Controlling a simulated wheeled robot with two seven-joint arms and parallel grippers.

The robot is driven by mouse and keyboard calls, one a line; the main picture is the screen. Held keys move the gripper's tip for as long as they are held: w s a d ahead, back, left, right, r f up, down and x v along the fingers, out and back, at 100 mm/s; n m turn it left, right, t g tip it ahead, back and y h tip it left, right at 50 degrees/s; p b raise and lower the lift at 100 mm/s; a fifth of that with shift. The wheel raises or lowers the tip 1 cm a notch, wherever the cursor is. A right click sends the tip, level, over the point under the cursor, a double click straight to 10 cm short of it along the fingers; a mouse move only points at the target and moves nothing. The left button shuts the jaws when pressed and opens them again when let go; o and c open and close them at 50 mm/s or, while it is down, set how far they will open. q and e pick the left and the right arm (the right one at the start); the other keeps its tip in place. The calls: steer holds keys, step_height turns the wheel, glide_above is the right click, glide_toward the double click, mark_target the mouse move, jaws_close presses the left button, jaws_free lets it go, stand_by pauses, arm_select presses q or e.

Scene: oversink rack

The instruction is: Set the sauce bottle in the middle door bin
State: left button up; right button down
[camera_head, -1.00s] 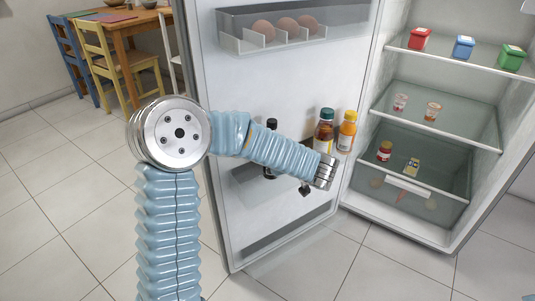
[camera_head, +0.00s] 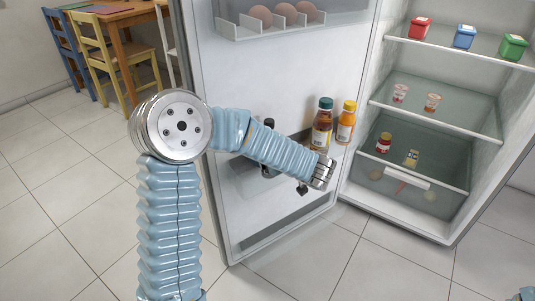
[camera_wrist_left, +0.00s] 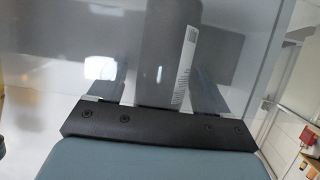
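The sauce bottle, dark with a black cap (camera_head: 269,124), stands upright at the middle door bin (camera_head: 248,178), partly hidden behind my left forearm. Its lower part shows below the arm. I cannot tell whether its base rests on the bin floor. In the head view this gripper is mostly hidden behind my arm. My right gripper is not in view.
A teal-capped bottle (camera_head: 322,125) and an orange bottle (camera_head: 345,125) stand at the right of the same bin. An egg bin (camera_head: 285,28) is above on the open door. The fridge shelves (camera_head: 440,113) hold small tubs and cups.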

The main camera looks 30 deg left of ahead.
arm_select(q)
steer(key=shift+r+p, duration=0.15)
steer(key=shift+p, duration=0.15)
steer(key=shift+r+p, duration=0.3)
steer(key=shift+p, duration=0.15)
steer(key=f+b+v, duration=0.1)
steer(key=b+v, duration=0.1)
steer(key=v, duration=0.9)
steer(key=s+d+f+m+g+h, duration=0.3)
steer(key=s+d+f+h, duration=0.25)
steer(key=f, duration=0.55)
steer(key=s+d+f+m+g+h, duration=0.2)
steer(key=s+d+f+m+h, duration=0.3)
steer(key=f, duration=0.7)
steer(key=s+d+f+m+g+h, duration=0.25)
steer(key=s+f+h, duration=0.4)
steer(key=f, duration=0.55)
steer(key=a+f+t+y, duration=0.1)
steer(key=f, duration=0.1)
steer(key=a+f+t, duration=0.1)
steer(key=f, duration=0.1)
steer(key=shift+s+a+f+t, duration=0.15)
steer(key=shift+a+f+t, duration=0.05)
steer(key=shift+a+t, duration=0.05)
